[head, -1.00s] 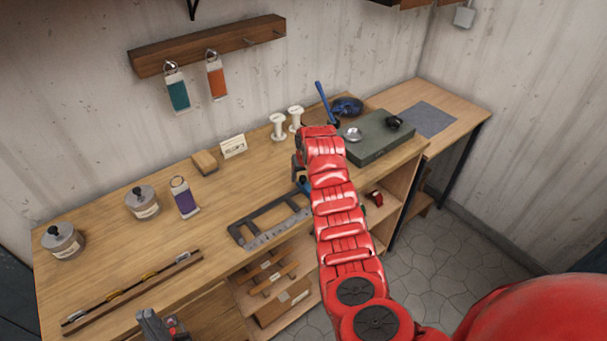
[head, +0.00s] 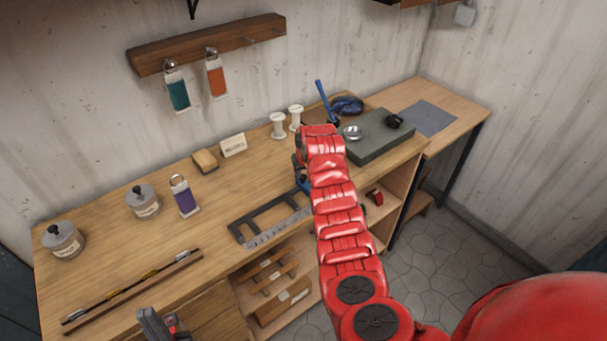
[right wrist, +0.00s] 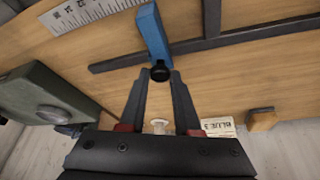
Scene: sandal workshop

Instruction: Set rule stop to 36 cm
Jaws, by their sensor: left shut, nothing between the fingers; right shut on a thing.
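The rule (head: 280,230) is a pale scale with a dark frame (head: 262,210) beside it, near the bench's front edge. Part of the scale (right wrist: 85,12) shows at the upper left of the right wrist view, its marks too small to read surely. The blue stop (head: 305,183) is partly behind my right arm; in the right wrist view it is a blue bar (right wrist: 152,32) with a black knob (right wrist: 160,73). My right gripper (right wrist: 161,76) is shut on this knob. My left gripper (head: 155,322) is shut and empty at the bottom of the head view, in front of the bench.
A green-grey slab (head: 380,138) with small items lies right of the stop. Two white spools (head: 278,126), a card (head: 233,146) and a wooden block (head: 205,161) stand behind. Jars (head: 143,201) and a purple tag (head: 185,198) are left. Bench wood between them is clear.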

